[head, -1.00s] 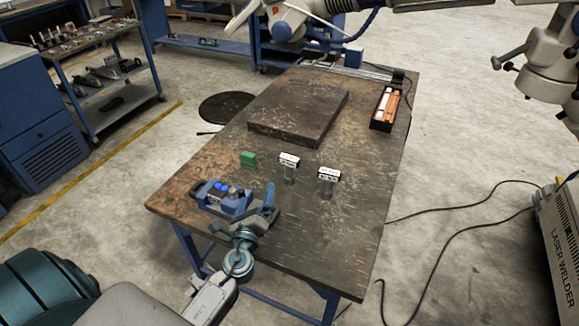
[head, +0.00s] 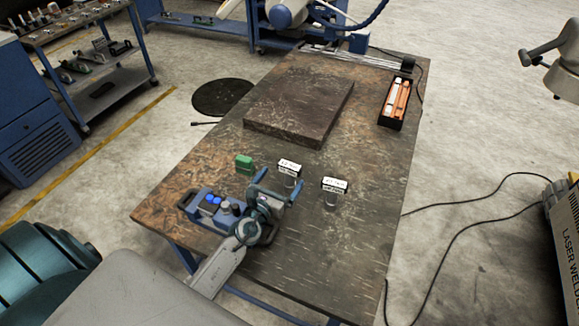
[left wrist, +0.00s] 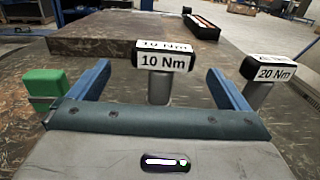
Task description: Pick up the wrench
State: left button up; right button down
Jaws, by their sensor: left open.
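Two upright pieces with black-and-white label heads on grey cylindrical shafts stand on the table. I cannot tell for sure that these are wrenches. The one marked 10 Nm (head: 289,167) also shows in the left wrist view (left wrist: 164,57), centred between my fingers. The one marked 20 Nm (head: 334,185) stands to its right and shows at the right edge of the left wrist view (left wrist: 268,71). My left gripper (head: 283,181) is open, its blue fingers pointing toward the 10 Nm piece. It also shows in the left wrist view (left wrist: 158,72). Contact cannot be told.
A green block (head: 244,164) stands left of the 10 Nm piece. A blue box with knobs (head: 212,203) lies beside my left gripper. A dark slab (head: 298,102) lies behind, and a black tray (head: 397,103) with orange and white items sits at the right. The front right of the table is clear.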

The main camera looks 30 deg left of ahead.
aim_at(292, 164)
pick_arm(q)
jog(key=shift+w, duration=0.75)
jog(key=w, duration=0.5)
jog(key=shift+w+d+r, duration=0.1)
jog(key=shift+w+r, duration=0.05)
jog(key=shift+w, duration=0.4)
jog(key=shift+s, duration=0.1)
pick_arm(e)
jog(key=shift+s+d+f, duration=0.15)
jog(key=shift+s+d, duration=0.15)
jog(key=shift+d, duration=0.2)
pick_arm(q)
jog(key=c, duration=0.7)
jog(key=shift+r, duration=0.1)
jog(key=c, duration=0.7)
jog(key=shift+o, duration=0.2)
pick_arm(e)
jog(key=shift+s+a, duration=0.1)
jog(key=shift+a, duration=0.2)
